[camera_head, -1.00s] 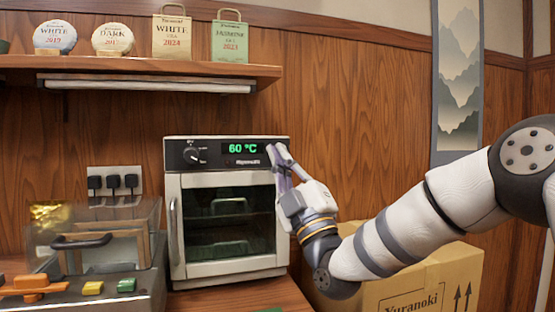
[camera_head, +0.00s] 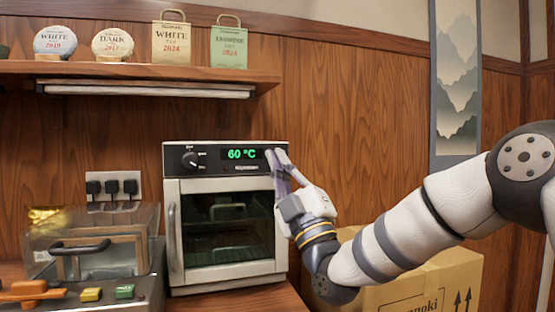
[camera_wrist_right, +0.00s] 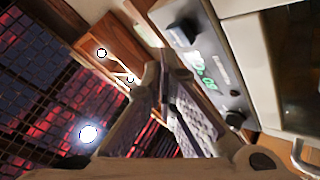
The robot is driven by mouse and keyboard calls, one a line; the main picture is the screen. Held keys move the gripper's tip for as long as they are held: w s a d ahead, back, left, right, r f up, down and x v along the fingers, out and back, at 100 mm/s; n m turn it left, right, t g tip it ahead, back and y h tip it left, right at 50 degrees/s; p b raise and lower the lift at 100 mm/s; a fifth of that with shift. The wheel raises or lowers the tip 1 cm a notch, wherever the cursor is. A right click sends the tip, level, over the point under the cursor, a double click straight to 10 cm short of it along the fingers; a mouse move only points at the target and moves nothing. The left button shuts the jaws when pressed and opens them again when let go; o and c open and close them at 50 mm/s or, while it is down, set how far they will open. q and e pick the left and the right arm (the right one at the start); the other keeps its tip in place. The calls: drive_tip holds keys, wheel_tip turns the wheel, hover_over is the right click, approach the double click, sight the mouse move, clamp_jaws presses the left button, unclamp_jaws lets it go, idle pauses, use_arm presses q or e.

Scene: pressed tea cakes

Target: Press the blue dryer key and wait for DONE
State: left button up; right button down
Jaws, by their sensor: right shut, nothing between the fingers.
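The dryer (camera_head: 171,215) stands on the counter with its glass door shut. Its black panel has a dial (camera_head: 190,160) at the left and a green display (camera_head: 242,154) reading 60 °C. My right gripper (camera_head: 276,156) is shut and empty, its fingertips at the right end of the panel. The blue key is not clearly visible in the head view, where the fingers cover that end. In the right wrist view the shut fingers (camera_wrist_right: 166,75) are beside the display (camera_wrist_right: 203,72) and a dark block (camera_wrist_right: 182,32) on the panel. I cannot tell whether they touch it. My left gripper is out of view.
A cardboard box (camera_head: 440,295) stands right of the dryer, below my right arm. A clear-lidded machine (camera_head: 90,250) with yellow (camera_head: 91,294) and green (camera_head: 125,291) buttons is at the left. A shelf (camera_head: 150,78) with tea cakes and bags hangs above.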

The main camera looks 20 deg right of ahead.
idle(0.4)
drive_tip(key=shift+w, duration=0.45)
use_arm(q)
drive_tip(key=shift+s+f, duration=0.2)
use_arm(e)
drive_tip(key=shift+w, duration=0.45)
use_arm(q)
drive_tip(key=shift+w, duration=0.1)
use_arm(e)
drive_tip(key=shift+s, duration=0.1)
idle(0.4)
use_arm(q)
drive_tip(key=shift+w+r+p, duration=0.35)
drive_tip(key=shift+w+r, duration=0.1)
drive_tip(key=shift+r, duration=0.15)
use_arm(e)
drive_tip(key=shift+s, duration=0.8)
